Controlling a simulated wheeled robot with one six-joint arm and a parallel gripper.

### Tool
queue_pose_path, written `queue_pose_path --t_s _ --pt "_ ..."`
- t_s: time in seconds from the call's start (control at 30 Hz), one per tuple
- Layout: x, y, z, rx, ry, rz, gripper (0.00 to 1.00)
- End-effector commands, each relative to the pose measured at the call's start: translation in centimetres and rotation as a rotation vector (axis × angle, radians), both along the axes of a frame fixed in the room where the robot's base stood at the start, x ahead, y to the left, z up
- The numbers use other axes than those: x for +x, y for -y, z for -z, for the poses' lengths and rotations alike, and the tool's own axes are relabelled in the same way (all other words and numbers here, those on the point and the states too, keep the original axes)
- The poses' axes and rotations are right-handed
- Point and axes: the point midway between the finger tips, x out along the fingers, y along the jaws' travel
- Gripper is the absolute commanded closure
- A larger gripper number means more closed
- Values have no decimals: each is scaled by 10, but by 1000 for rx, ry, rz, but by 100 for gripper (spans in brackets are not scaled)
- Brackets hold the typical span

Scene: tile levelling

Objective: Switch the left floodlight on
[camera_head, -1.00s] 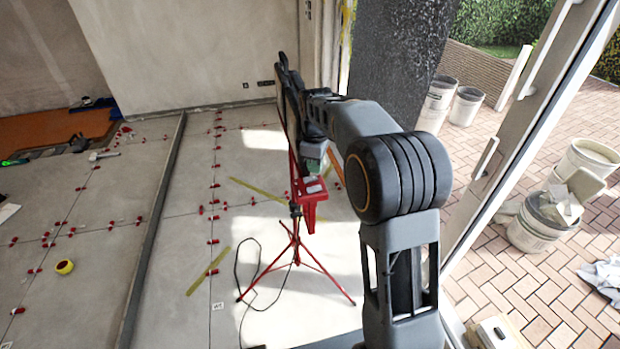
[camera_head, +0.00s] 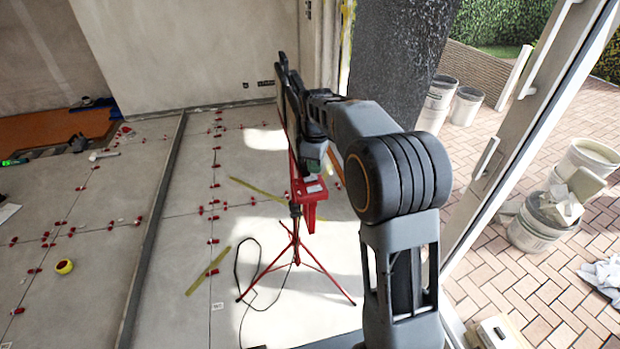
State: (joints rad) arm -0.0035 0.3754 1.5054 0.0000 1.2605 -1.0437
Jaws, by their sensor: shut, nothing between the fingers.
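A floodlight stand (camera_head: 296,262) on thin red tripod legs stands on the tiled floor in the middle of the view. Its red bar (camera_head: 309,197) is seen nearly end-on. The dark floodlight heads (camera_head: 287,92) at the top are narrow from this angle and partly behind my arm. I cannot tell left from right head by shape, and no switch is clear. My gripper (camera_head: 314,152) is close to the heads, above the near end of the bar. It is shut and empty; its fingertips are small and mostly hidden, so contact cannot be told.
A dark cable (camera_head: 238,285) loops on the floor left of the tripod. A long grey bar (camera_head: 152,235) lies further left. Red levelling clips (camera_head: 215,185) dot the tile joints. A dark pillar (camera_head: 400,60) and the door frame (camera_head: 520,120) stand to the right.

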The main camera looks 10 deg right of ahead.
Motion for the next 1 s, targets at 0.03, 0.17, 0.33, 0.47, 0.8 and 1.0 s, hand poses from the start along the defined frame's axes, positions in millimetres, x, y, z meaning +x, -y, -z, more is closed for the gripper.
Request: queue_pose_path --t_s 0.03,0.17,0.33,0.47,0.8,1.0 --pt "0 0 2 0 0 0 100" --pt "0 0 4 0 0 0 100" --pt "0 0 7 0 0 0 100" --pt "0 0 10 0 0 0 100" --pt "0 0 16 0 -1 0 100" --pt "0 0 19 0 -1 0 100"
